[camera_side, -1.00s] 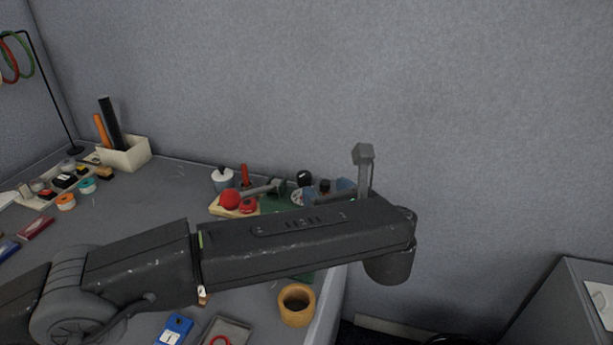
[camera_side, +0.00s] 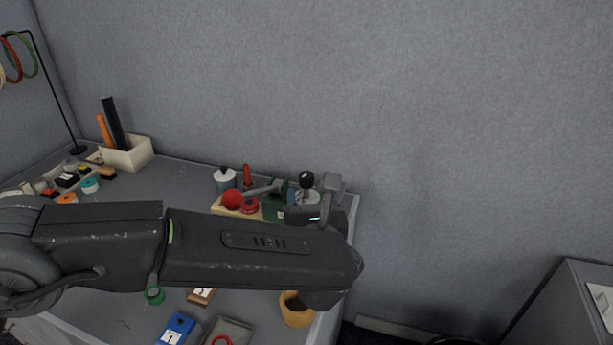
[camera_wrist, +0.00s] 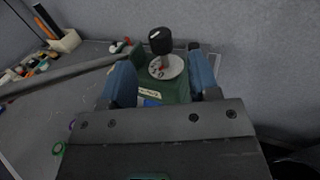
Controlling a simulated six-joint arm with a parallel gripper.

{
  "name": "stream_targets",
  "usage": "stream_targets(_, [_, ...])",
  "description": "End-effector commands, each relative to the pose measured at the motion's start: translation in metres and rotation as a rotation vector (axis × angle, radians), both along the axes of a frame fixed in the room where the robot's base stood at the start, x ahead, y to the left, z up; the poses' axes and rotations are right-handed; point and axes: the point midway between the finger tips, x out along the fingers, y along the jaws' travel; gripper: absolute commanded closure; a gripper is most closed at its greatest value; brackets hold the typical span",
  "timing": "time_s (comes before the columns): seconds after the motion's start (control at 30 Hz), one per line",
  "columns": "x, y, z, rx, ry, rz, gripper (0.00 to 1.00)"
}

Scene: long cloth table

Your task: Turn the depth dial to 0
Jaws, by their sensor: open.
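The depth dial shows in the wrist view as a black knob (camera_wrist: 160,40) standing above a round white disc (camera_wrist: 174,68) with dark and red marks. The disc sits on a green machine (camera_wrist: 178,88). My gripper (camera_wrist: 162,72) is open, with one blue fingertip on each side of the disc, and nothing is held. I cannot tell whether the fingers touch the dial. In the side view the black knob (camera_side: 306,179) stands upright beside my gripper (camera_side: 316,214), whose fingers are mostly hidden. The dial's exact setting is too small to read.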

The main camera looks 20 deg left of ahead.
Motion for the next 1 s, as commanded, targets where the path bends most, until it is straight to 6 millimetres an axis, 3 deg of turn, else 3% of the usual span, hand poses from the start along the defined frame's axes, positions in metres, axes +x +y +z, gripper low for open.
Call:
stream_targets(0.2, [0.039, 0.018, 0.000, 0.000, 0.000, 0.003, 0.44])
stream_targets(0.4, [0.059, 0.026, 0.000, 0.001, 0.001, 0.001, 0.44])
stream_targets(0.8, [0.065, 0.028, 0.000, 0.001, 0.001, -0.001, 0.45])
stream_targets(1.0, [0.065, 0.028, 0.000, 0.001, 0.001, 0.000, 0.64])
